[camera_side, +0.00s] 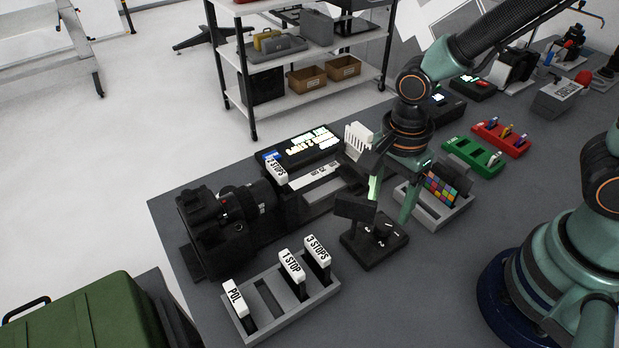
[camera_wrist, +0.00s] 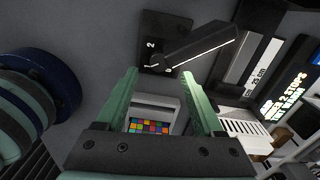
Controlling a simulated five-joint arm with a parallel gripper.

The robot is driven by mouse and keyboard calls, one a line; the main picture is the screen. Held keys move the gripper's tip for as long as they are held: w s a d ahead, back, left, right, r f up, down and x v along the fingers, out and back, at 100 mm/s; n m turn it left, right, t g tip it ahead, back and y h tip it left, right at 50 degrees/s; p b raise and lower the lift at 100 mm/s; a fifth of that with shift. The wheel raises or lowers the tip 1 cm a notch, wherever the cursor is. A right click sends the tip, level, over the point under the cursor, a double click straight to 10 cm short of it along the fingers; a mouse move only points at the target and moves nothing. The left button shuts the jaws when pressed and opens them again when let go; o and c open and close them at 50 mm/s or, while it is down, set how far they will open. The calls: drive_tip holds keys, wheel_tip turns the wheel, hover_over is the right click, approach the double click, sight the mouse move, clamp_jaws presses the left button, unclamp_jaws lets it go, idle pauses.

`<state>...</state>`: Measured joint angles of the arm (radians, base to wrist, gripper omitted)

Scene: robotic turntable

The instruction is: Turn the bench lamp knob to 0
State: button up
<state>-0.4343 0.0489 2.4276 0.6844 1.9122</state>
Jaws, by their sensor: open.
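The bench lamp is a small black unit with a dark flat base (camera_side: 374,246) and a black lamp head (camera_side: 355,208) beside it. White number marks sit on the base around a dark knob (camera_side: 382,229); its pointer setting is too small to read. In the wrist view the lamp base (camera_wrist: 160,28) is at the top, with a 2 legible, and the lamp head (camera_wrist: 205,44) crosses over it, hiding part of the dial. My gripper (camera_side: 391,198) has green fingers, open and empty, above and near the lamp. Its fingertips also show in the wrist view (camera_wrist: 160,72), just short of the base.
A grey tray with a colour chart (camera_side: 441,187) stands right of the lamp. A filter rack (camera_side: 270,290) with labelled filters is at front left, and a camera (camera_side: 225,222) is behind it. A lit display (camera_side: 300,145) stands farther back. Green and red trays lie at right.

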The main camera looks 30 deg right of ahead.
sight(384, 224)
drive_tip(key=shift+f, duration=2.7)
clamp_jaws()
